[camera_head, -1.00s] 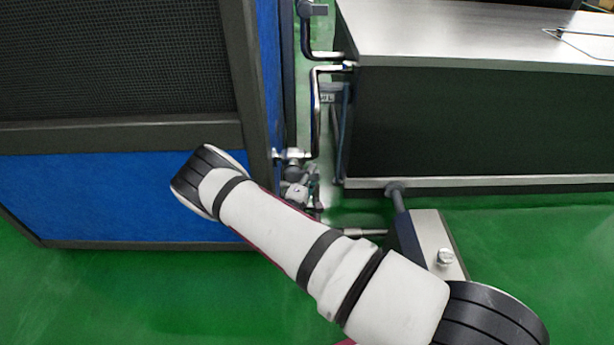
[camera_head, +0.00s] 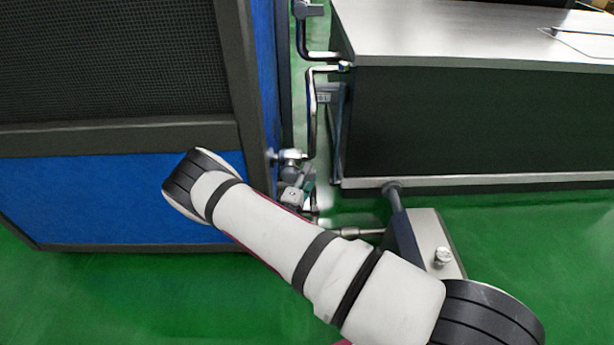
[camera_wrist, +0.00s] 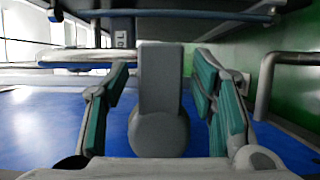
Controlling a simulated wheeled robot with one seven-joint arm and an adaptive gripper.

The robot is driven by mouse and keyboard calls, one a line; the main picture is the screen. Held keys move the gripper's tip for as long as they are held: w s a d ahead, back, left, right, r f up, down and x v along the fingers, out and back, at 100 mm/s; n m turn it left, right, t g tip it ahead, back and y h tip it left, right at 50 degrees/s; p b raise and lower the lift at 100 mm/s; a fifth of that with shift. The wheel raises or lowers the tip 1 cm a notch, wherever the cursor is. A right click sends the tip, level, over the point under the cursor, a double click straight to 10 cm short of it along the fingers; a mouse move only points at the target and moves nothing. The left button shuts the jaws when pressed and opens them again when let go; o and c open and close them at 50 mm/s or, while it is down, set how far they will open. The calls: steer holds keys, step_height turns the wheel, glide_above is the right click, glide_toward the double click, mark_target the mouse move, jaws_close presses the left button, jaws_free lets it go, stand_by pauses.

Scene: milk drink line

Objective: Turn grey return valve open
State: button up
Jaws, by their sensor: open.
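The grey valve handle (camera_wrist: 160,80), a flat upright lever on a rounded hub (camera_wrist: 158,134), stands in the middle of the wrist view. My gripper (camera_wrist: 163,74) is open, with a teal-padded finger on each side of the lever. Gaps show between the pads and the lever, so neither finger appears to touch it. In the head view my gripper (camera_head: 306,186) is small and partly hidden by my arm, low beside the blue cabinet's corner. Grey valve fittings (camera_head: 291,155) show just above it; the handle itself is hard to make out there.
A blue cabinet (camera_head: 110,195) with a dark mesh panel stands at left. A steel-topped dark unit (camera_head: 460,130) stands at right. Metal pipes (camera_head: 312,110) run in the narrow gap between them. Another pipe (camera_wrist: 265,85) is right of my gripper.

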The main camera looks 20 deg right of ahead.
steer(key=v, duration=1.1)
